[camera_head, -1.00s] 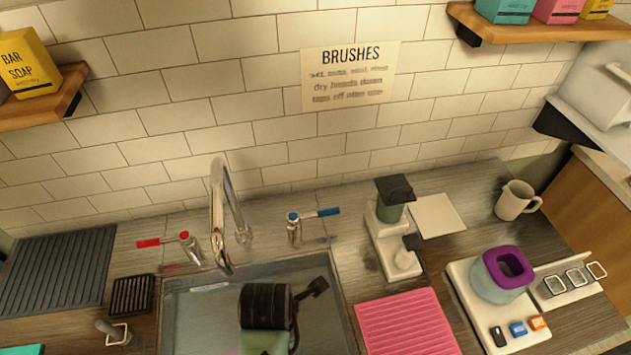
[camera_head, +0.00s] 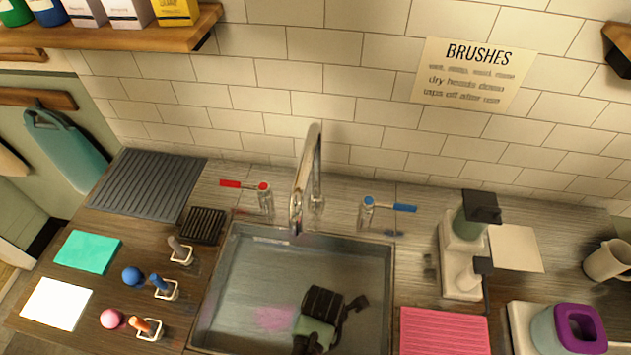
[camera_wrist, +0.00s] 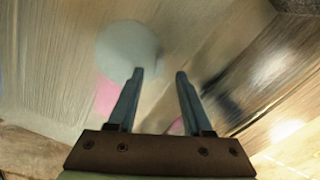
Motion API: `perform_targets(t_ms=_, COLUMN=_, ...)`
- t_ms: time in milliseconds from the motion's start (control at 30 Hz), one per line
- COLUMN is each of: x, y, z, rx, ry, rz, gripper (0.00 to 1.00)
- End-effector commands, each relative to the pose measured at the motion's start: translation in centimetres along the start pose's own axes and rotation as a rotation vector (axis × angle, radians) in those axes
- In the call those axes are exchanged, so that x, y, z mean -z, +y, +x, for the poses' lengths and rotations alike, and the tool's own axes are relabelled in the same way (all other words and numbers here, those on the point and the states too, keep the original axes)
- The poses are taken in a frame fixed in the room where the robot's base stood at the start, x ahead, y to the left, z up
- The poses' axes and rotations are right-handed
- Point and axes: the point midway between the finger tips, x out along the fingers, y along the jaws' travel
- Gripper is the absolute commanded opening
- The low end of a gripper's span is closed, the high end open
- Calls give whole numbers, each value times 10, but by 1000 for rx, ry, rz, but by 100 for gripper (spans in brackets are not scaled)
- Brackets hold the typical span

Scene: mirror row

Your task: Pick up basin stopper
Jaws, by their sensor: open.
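A pale blue-grey round disc (camera_wrist: 128,52) lies ahead of my fingers in the wrist view, a little left of centre. It is blurred, and I cannot tell for certain that it is the basin stopper. My gripper (camera_wrist: 160,72) is open, with nothing between its two fingers. The left fingertip overlaps the disc's lower edge in the picture; I cannot tell how far apart they are in depth. A pink patch (camera_wrist: 105,97) shows below the disc. In the head view, the basin (camera_head: 235,300) has a pink patch (camera_head: 272,318). No stopper is clear there.
A tap (camera_head: 308,180) arches over the basin's back edge, with a red handle (camera_head: 240,186) and a blue handle (camera_head: 390,205) beside it. A pink ribbed mat (camera_head: 445,332) lies right of the basin. Brushes in holders and a black rack (camera_head: 202,225) stand left.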

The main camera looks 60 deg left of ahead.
Motion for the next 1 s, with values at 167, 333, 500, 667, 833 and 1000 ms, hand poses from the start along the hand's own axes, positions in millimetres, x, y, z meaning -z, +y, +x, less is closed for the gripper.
perform_targets(t_ms=167, x=-1, y=2, z=23, rx=1, ry=1, rz=-1, gripper=50)
perform_targets(t_ms=333, x=-1, y=2, z=35, rx=0, ry=0, rz=0, gripper=50)
perform_targets(t_ms=500, x=-1, y=2, z=36, rx=-2, ry=-1, rz=0, gripper=50)
perform_targets(t_ms=667, x=-1, y=2, z=35, rx=-1, ry=-1, rz=0, gripper=36)
perform_targets(t_ms=833, x=-1, y=2, z=35, rx=-1, ry=-1, rz=0, gripper=5)
perform_targets(t_ms=1000, x=-1, y=2, z=35, rx=-1, ry=-1, rz=0, gripper=0)
